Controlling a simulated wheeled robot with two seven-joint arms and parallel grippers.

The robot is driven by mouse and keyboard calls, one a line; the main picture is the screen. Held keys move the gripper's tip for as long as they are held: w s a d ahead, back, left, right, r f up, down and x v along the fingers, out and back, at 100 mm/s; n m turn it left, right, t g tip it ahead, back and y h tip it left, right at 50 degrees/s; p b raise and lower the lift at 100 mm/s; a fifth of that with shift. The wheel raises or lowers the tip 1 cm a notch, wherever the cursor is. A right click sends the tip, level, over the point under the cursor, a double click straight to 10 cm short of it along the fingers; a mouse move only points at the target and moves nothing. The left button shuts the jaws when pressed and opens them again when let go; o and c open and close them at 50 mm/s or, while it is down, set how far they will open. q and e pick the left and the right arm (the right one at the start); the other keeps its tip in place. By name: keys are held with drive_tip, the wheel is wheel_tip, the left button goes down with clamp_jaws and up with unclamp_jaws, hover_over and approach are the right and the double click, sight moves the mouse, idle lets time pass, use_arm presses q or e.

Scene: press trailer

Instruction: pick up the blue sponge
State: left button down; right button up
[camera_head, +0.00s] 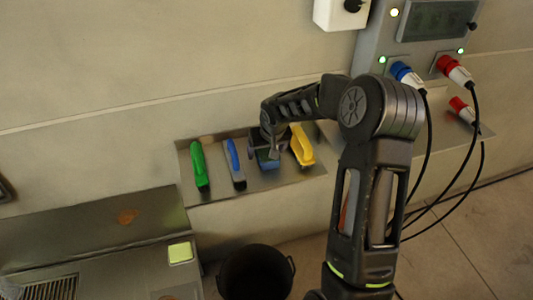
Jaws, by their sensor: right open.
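The blue sponge (267,163) lies on the metal shelf (220,193) on the wall, between a blue-handled tool and a yellow-handled tool. My right gripper (267,153) is directly over the sponge and open, with its fingers pointing down. The gripper and wrist cover the far part of the sponge. I cannot tell whether the fingers touch it. My left gripper is not in view.
A green-handled brush (200,167), a blue-handled tool (236,165) and a yellow-handled tool (302,146) flank the sponge closely. A black bucket (255,275) stands below. Plugged cables (470,150) hang at right. A yellow-green pad (181,253) lies on the counter.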

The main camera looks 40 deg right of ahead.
drive_tip(key=shift+f+b, duration=0.25)
drive_tip(key=shift+b, duration=0.15)
idle(0.7)
drive_tip(key=shift+c, duration=0.2)
drive_tip(key=c, duration=1.4)
